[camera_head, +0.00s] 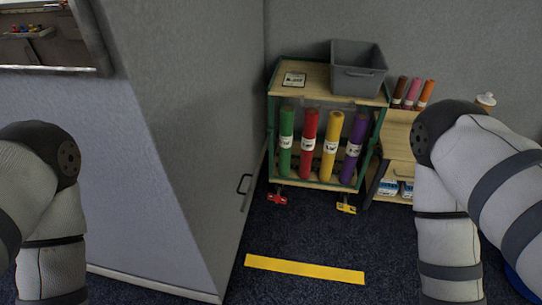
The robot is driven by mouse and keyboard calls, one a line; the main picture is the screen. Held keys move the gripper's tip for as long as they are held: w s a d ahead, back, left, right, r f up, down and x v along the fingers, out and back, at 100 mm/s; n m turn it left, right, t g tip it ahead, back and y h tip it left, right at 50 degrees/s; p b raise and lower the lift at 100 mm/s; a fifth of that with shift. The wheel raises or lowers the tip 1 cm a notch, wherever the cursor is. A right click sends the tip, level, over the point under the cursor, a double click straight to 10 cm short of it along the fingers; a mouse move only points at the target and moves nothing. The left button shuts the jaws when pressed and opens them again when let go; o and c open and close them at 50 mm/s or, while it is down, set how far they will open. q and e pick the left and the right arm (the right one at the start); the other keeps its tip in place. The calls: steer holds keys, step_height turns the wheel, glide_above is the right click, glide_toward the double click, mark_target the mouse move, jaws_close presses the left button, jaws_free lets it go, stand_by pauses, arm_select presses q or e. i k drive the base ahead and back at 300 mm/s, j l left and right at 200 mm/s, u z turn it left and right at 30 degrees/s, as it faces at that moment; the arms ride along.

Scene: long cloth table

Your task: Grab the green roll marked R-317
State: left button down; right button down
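A green roll (286,142) with a white label stands upright at the left end of a row in a wheeled cart (327,182). The label's writing is too small to read. To its right stand a red roll (308,145), a yellow roll (331,148) and a purple roll (354,150), each with a white label. My arms show at the left and right edges, well apart from the cart. Neither gripper is in the picture.
A grey bin (358,72) sits on the cart top. A wooden cabinet (397,150) with more rolls stands right of the cart. A large grey panel (190,130) fills the left. A yellow floor strip (305,269) lies on open dark carpet before the cart.

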mark_target(287, 112)
steer(key=i+l+z, duration=0.2)
steer(key=l, duration=0.2)
steer(key=i+l+z, duration=0.15)
steer(key=l, duration=0.25)
steer(key=i+j+z, duration=0.15)
steer(key=i+z, duration=0.15)
steer(key=i, duration=0.15)
steer(key=i+j+z, duration=0.3)
steer(key=i, duration=0.15)
steer(key=i+l, duration=0.05)
